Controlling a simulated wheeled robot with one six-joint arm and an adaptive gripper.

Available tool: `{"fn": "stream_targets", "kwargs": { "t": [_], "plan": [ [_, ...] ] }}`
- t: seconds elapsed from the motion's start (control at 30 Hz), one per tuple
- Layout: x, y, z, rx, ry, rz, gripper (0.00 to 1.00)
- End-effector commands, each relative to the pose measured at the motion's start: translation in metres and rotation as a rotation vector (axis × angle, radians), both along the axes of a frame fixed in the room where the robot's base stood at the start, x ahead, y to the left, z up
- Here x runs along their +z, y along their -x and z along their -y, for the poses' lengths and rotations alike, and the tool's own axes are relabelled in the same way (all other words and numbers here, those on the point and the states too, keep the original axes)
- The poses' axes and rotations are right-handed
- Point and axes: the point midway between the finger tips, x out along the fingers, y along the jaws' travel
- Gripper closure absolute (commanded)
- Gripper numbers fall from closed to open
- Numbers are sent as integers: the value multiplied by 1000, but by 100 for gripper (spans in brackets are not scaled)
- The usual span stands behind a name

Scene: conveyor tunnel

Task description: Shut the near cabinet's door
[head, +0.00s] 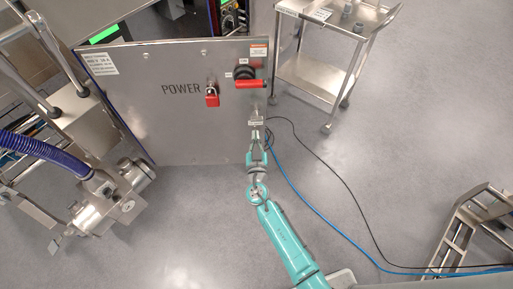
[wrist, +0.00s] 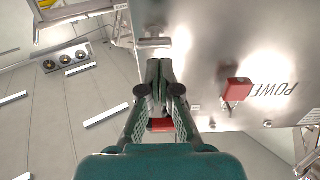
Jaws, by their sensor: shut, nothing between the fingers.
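The cabinet door (head: 165,110) stands open in the head view. It is a large grey metal panel marked POWER, with a red padlock (head: 212,97) and a red-handled switch (head: 250,83) on its face. A small silver fitting (head: 257,117) sits near its lower right edge. My gripper (head: 257,136) is shut and empty beside that edge, just below the fitting; contact with the door cannot be told. In the wrist view my closed fingers (wrist: 160,65) point towards a silver bar (wrist: 154,43). The door face (wrist: 215,50) and the padlock (wrist: 237,90) show at right there.
A steel trolley (head: 318,75) stands right of the door. A steel machine with a purple hose (head: 45,150) is at left. A small step ladder (head: 468,230) is at lower right. Blue and black cables (head: 318,190) cross the floor.

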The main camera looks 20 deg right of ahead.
Motion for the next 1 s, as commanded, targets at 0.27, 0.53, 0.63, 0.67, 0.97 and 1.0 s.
{"fn": "stream_targets", "kwargs": {
  "t": [0.27,0.53,0.63,0.67,0.97,1.0],
  "plan": [
    [1,-39,10,0,1,0,100],
    [0,-49,13,0,1,0,100],
    [0,-48,13,0,1,0,100],
    [0,-48,13,0,1,0,100],
    [0,-55,19,-3,0,0,100],
    [1,-58,22,-5,0,1,100]
  ]
}}
